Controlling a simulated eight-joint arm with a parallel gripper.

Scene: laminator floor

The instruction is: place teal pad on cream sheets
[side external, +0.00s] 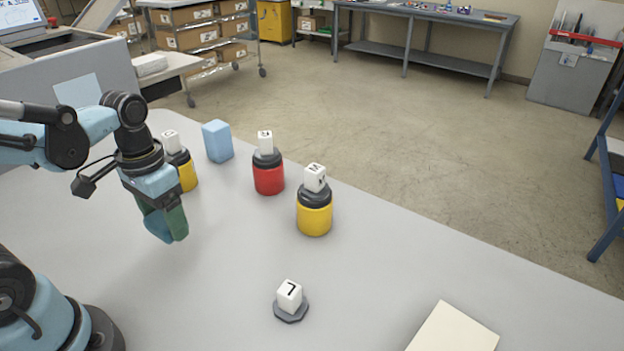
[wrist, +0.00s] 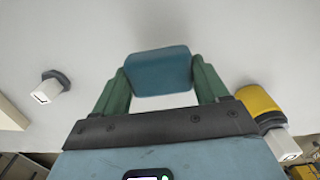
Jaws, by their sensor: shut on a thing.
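The teal pad (side external: 157,229) is a small block between the green fingers of my gripper (side external: 164,221). In the wrist view the pad (wrist: 158,72) is gripped at both sides by the fingers of my gripper (wrist: 160,80). The pad seems to be held above the grey table, and the fingers hide part of it in the side view. The cream sheets (side external: 453,330) lie flat at the table's front right, cut off by the bottom edge of the side view. My gripper is far to their left. Their edge also shows at the left of the wrist view (wrist: 10,116).
A yellow jar (side external: 188,176) stands just behind my gripper, near a blue block (side external: 217,142). A red jar (side external: 268,179) and another yellow jar (side external: 314,219) line the far edge. A white numbered cube (side external: 289,296) sits on a grey disc (side external: 291,314) between gripper and sheets.

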